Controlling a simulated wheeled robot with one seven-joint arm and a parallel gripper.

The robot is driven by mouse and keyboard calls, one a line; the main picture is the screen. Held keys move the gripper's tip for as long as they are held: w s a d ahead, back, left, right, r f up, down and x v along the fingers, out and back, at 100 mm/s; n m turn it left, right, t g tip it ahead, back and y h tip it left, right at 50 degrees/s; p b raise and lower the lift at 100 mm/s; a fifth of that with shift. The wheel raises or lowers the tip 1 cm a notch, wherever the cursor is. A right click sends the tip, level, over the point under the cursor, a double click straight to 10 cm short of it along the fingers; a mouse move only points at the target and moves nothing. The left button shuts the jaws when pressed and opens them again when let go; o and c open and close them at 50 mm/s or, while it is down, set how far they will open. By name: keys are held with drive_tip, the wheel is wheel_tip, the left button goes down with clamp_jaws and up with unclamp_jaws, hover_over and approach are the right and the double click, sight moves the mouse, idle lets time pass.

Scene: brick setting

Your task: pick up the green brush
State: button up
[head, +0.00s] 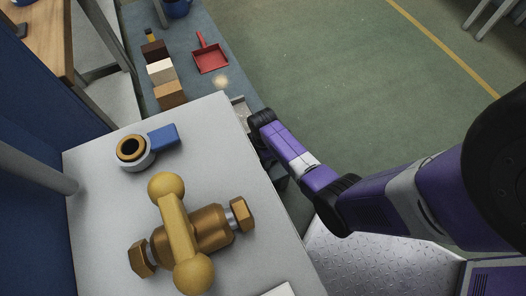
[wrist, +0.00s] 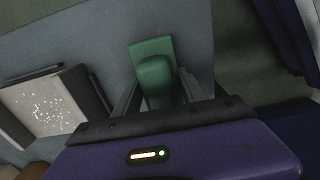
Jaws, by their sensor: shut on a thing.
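The green brush (wrist: 152,52) shows in the wrist view, its rounded handle toward me and a flat green part beyond it. My gripper (wrist: 160,88) has its two fingers on either side of the handle and is shut on it. The brush's far end lies against the grey-blue surface, and I cannot tell whether it touches it. In the head view my arm reaches down past the right edge of the white table; the brush does not show there.
A speckled pale tray (wrist: 45,105) with dark edges lies left of the brush. On the white table (head: 95,225) are a brass valve (head: 205,230) and a ring with a blue tab (head: 132,150). Beyond it are a red dustpan (head: 210,58) and several blocks (head: 160,72). Green floor is open at right.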

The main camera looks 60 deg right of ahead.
wheel_tip(320, 180, up, 20)
drive_tip(key=p, duration=0.7)
drive_tip(key=shift+f, duration=0.15)
